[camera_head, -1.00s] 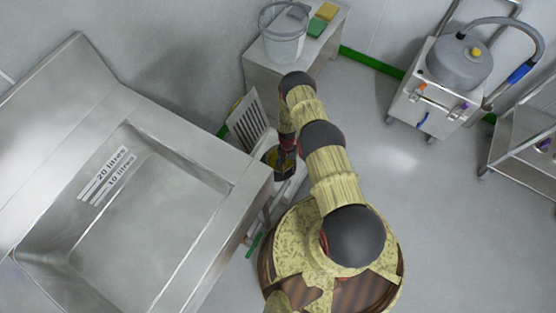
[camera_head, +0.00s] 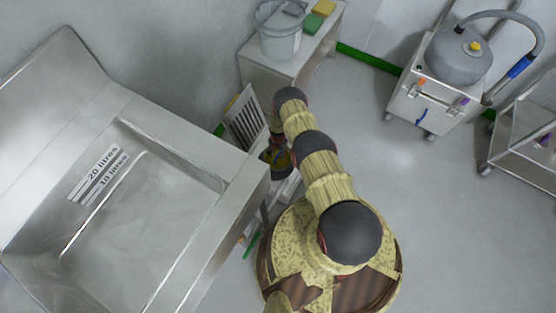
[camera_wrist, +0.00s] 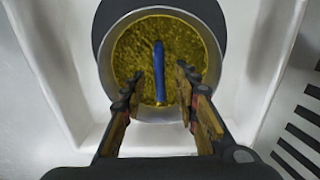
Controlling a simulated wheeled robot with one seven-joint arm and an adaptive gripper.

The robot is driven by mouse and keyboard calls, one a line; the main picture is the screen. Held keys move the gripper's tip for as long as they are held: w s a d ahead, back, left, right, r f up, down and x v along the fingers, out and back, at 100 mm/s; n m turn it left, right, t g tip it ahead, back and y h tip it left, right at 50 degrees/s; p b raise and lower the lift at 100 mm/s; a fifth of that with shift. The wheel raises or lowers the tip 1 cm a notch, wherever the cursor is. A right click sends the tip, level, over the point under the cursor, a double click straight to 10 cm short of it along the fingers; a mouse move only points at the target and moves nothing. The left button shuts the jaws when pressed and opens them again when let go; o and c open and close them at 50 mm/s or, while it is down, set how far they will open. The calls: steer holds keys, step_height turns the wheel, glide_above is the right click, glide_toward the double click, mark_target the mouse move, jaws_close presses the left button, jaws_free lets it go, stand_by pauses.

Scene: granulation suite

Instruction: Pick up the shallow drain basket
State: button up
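The shallow drain basket (camera_wrist: 130,50) is a round dish with a pale grey rim and a speckled yellow inside. A blue upright bar (camera_wrist: 159,72), seemingly its handle, stands in its middle. A dark round disc shows behind the rim. My gripper (camera_wrist: 158,84) is open over the basket in the wrist view, one finger on each side of the blue bar, with gaps between. Whether the fingertips reach down to the bar's level I cannot tell. In the head view a little yellow of the basket (camera_head: 284,159) shows beside my gripper, mostly hidden by the arm.
The basket sits within a white tray-like holder (camera_wrist: 75,95). A white slotted panel (camera_head: 243,122) stands close by, left of my gripper. A large steel sink (camera_head: 215,225) is further left. A bench (camera_head: 262,70) with a bucket (camera_head: 280,42) is behind.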

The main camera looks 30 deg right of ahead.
step_height(320, 180, down, 2)
steer(key=shift+f+b, duration=0.25)
steer(key=shift+b, duration=0.1)
steer(key=c, duration=0.3)
steer(key=c, duration=0.4)
steer(key=shift+r, duration=0.1)
jaws_close()
